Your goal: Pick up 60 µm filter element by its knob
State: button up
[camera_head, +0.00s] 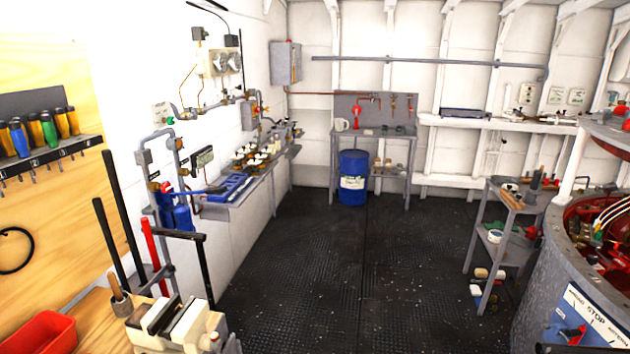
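I cannot make out the 60 µm filter element for certain. Several small items with pale tops (262,158) stand on the long bench along the left wall, too small to tell whether one is the filter element or has a knob. My gripper is not in view.
The long bench (262,182) carries a blue tray (232,188). A blue drum (353,178) stands by the back table (396,133). A grey shelf cart (500,248) and a large round machine (545,285) stand right. A vise (178,325) is front left. The dark middle floor (370,260) is mostly clear.

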aim_at(272, 144)
jog(key=i+z, duration=0.1)
jog(key=i, duration=0.95)
jog(key=i+j+z, duration=0.1)
jog(key=i, duration=1)
jog(key=i+z, duration=0.1)
jog(key=i, duration=0.55)
jog(key=i+j+z, duration=0.1)
jog(key=i, duration=0.5)
jog(key=i+j+z, duration=0.1)
jog(key=i, duration=0.55)
jog(key=i+l+u, duration=0.15)
jog(key=i+u, duration=0.15)
jog(key=i+l+u, duration=1.1)
jog(key=l, duration=0.15)
jog(key=i+l+u, duration=0.1)
jog(key=l+u, duration=0.15)
jog(key=l, duration=0.15)
jog(key=i+l+u, duration=0.15)
jog(key=l+u, duration=0.15)
jog(key=l, duration=0.15)
jog(key=l+u, duration=0.25)
jog(key=l, duration=0.25)
jog(key=l+u, duration=0.25)
jog(key=l, duration=0.15)
jog(key=l+u, duration=0.25)
jog(key=l, duration=0.15)
jog(key=k+l+u, duration=0.25)
jog(key=l, duration=0.15)
jog(key=l+u, duration=0.3)
jog(key=l, duration=0.05)
